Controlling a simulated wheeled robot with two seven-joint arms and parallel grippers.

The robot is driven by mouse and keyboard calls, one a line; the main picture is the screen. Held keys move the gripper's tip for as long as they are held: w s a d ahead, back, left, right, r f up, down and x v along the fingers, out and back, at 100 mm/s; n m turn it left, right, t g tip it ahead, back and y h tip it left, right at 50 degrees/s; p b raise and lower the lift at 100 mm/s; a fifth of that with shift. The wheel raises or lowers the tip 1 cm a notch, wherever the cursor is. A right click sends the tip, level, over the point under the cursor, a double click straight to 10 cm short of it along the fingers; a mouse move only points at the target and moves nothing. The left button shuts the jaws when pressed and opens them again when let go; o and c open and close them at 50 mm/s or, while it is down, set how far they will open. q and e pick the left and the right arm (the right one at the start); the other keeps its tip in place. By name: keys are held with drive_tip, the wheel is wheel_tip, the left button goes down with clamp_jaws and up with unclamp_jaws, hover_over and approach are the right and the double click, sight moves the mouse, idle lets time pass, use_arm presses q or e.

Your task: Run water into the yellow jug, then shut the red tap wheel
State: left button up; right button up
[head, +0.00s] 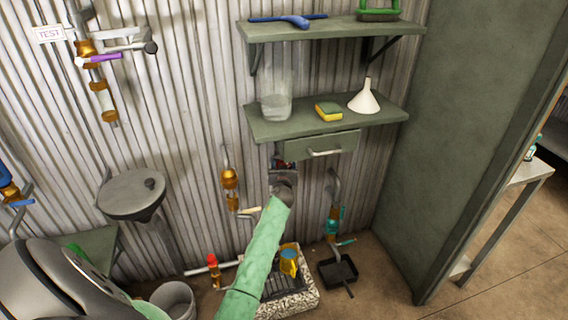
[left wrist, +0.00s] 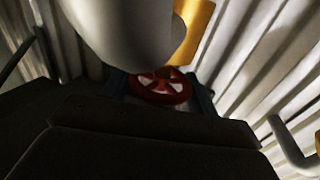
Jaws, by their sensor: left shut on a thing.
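My left arm, in a green sleeve, reaches up to the wall below the shelf drawer in the head view. Its gripper (head: 283,172) is at the red tap wheel, which shows between the fingers in the left wrist view (left wrist: 160,88). The gripper is shut on the wheel. The yellow jug (head: 289,266) stands below in the speckled floor basin (head: 305,300), partly beside my forearm. Its open top looks blue; I cannot tell the water level. No running stream is clear. My right gripper is not in view.
A lower shelf (head: 385,110) with a clear container (head: 276,107), a sponge (head: 329,111) and a white funnel (head: 365,97) is just above. Other pipes with orange and teal fittings flank the arm. A black pan (head: 338,272) and a grey bucket (head: 174,299) stand on the floor.

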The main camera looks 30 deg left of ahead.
use_arm(q)
drive_tip(key=o, duration=1)
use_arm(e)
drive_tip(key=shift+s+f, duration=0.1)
use_arm(q)
drive_tip(key=shift+s+d, duration=0.25)
drive_tip(key=shift+s, duration=0.1)
drive_tip(key=shift+b+v, duration=0.65)
drive_tip(key=shift+v, duration=2.8)
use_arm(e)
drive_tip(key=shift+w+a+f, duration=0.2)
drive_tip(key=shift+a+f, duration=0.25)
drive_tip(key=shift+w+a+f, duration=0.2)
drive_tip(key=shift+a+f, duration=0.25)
